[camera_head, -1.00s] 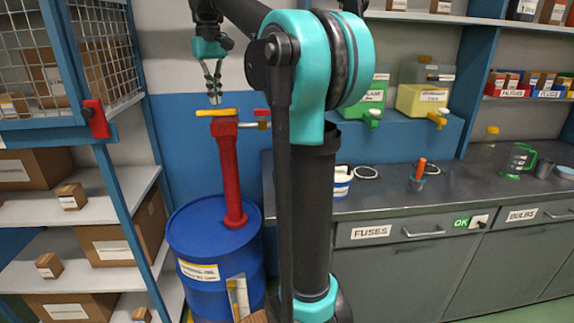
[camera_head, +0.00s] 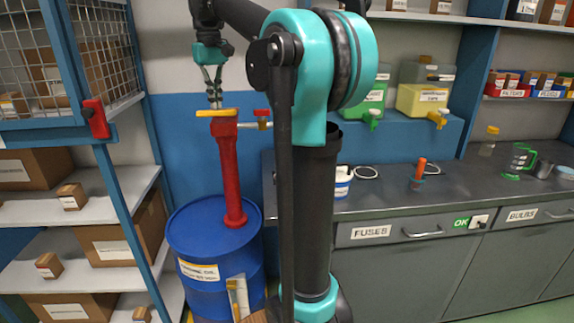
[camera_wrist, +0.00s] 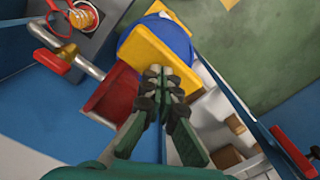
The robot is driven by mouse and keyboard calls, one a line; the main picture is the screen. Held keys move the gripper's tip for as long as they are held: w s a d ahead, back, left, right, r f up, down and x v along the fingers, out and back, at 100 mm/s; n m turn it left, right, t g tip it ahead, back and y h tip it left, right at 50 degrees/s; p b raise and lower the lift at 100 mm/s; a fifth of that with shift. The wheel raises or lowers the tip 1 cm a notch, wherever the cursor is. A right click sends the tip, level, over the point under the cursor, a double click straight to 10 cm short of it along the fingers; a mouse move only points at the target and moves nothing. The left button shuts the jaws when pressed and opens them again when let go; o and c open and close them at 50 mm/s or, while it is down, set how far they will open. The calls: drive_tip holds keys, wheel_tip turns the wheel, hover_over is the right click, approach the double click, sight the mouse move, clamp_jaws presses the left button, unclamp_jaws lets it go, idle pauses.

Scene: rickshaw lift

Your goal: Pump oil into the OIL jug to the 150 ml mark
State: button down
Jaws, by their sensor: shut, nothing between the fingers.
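A red pump (camera_head: 230,175) stands upright on a blue drum (camera_head: 215,240), with a flat yellow handle (camera_head: 203,113) on top. A side spout with a red valve handle (camera_head: 262,112) points right. My gripper (camera_head: 216,105) is shut and empty, fingers down, at the yellow handle's top. In the wrist view the fingertips (camera_wrist: 155,72) overlap the yellow handle (camera_wrist: 160,50); I cannot tell whether they touch. A clear container with a red rim and something yellow in it (camera_wrist: 83,17) shows near the spout's end; its label and level are unreadable. My arm hides that spot in the head view.
A blue-framed shelf with boxes (camera_head: 120,243) and a wire cage (camera_head: 105,45) stand close on the left.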

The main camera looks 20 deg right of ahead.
drive_tip(key=shift+f, duration=4.6)
drive_tip(key=shift+r, duration=5.45)
drive_tip(key=shift+r, duration=3)
